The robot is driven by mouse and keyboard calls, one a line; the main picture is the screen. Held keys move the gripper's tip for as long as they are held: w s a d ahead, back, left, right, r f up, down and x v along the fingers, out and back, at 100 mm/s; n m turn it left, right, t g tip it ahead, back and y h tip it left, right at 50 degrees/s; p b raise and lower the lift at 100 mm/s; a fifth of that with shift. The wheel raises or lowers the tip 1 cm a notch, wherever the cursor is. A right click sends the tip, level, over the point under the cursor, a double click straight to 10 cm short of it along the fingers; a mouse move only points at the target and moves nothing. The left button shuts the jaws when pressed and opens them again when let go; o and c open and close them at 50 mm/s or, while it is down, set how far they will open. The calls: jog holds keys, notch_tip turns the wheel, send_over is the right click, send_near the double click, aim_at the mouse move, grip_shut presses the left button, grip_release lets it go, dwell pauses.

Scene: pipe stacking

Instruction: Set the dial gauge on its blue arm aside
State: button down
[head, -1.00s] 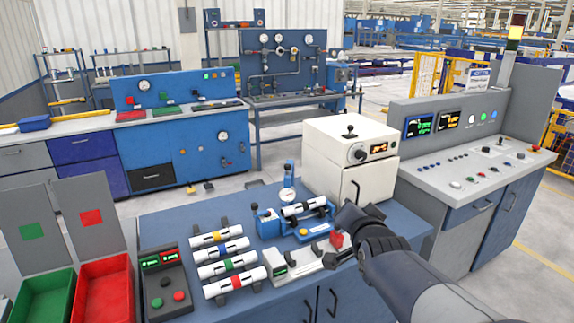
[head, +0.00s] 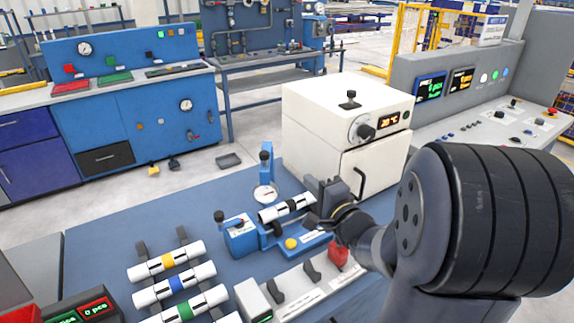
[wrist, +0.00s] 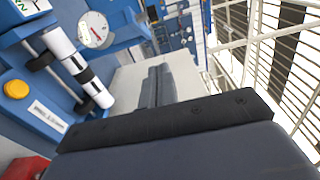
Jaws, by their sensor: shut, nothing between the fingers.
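The dial gauge (head: 265,193) has a round white face and sits at the lower end of its upright blue arm (head: 266,163), behind the blue fixture (head: 240,240). The gauge also shows in the wrist view (wrist: 94,30), at the upper left. A white pipe with black bands (head: 285,209) lies on the fixture, just in front of the gauge. My gripper (head: 322,198) is shut and empty, beside the right end of this pipe and apart from the gauge. In the wrist view its fingers (wrist: 158,86) are together. Part of the fixture is hidden behind my gripper.
The white oven-like box (head: 345,110) stands close behind my gripper. Several banded pipes (head: 175,285) lie on a rack at the front left. A grey tester with a red block (head: 337,254) lies in front. The blue bench top (head: 130,225) is clear left of the gauge.

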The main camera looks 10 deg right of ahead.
send_near(266, 166)
jog(key=w+d+r, duration=0.3)
jog(key=w, duration=0.2)
jog(key=shift+w+a+p, duration=0.3)
jog(key=shift+w+a, duration=0.1)
jog(key=shift+a, duration=0.35)
jog(key=shift+w+a+p, duration=0.3)
jog(key=shift+w+a, duration=0.15)
jog(key=shift+a, duration=0.3)
